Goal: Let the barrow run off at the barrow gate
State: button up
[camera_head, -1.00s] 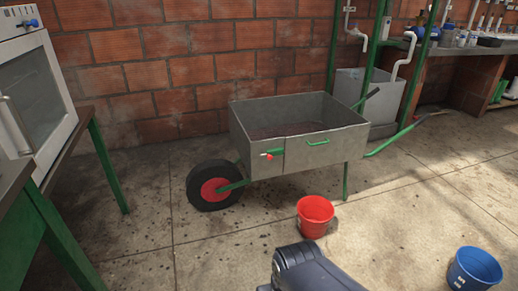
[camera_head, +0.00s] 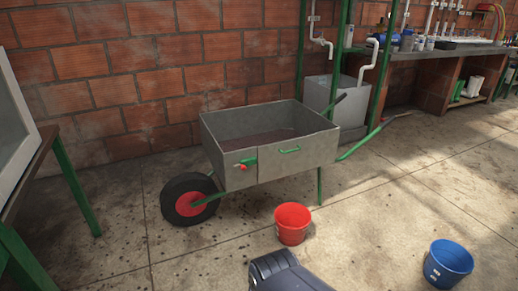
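A grey metal barrow (camera_head: 313,148) stands on the concrete floor near the brick wall, with a black wheel with a red hub at its left and green handles at its right. A dark reddish-brown layer lies inside its tray. The panel looks closed. A green bar handle (camera_head: 290,150) sits to the right of it. A dark part of my arm shows at the bottom edge, well short of the barrow; my gripper is not in view.
A red bucket (camera_head: 292,224) stands on the floor in front of the barrow, right of the gate. A blue bucket (camera_head: 447,264) is at lower right. A green-legged table (camera_head: 44,140) is at the left. A grey tank (camera_head: 337,98) stands behind the barrow. Floor left of the red bucket is clear.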

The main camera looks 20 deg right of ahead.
aim_at(281, 160)
jog(key=i+l, duration=0.2)
jog(key=l, duration=0.15)
jog(key=i+l+u, duration=0.15)
jog(key=l, duration=0.15)
jog(key=i+l, duration=0.15)
jog(key=l, duration=0.2)
jog(key=i+l+u, duration=0.15)
jog(key=l, duration=0.2)
jog(key=i+l, duration=0.15)
jog(key=l, duration=0.25)
jog(key=i+l+u, duration=0.15)
jog(key=l, duration=0.2)
jog(key=i+l, duration=0.15)
jog(key=l, duration=0.25)
jog(key=j+u, duration=0.05)
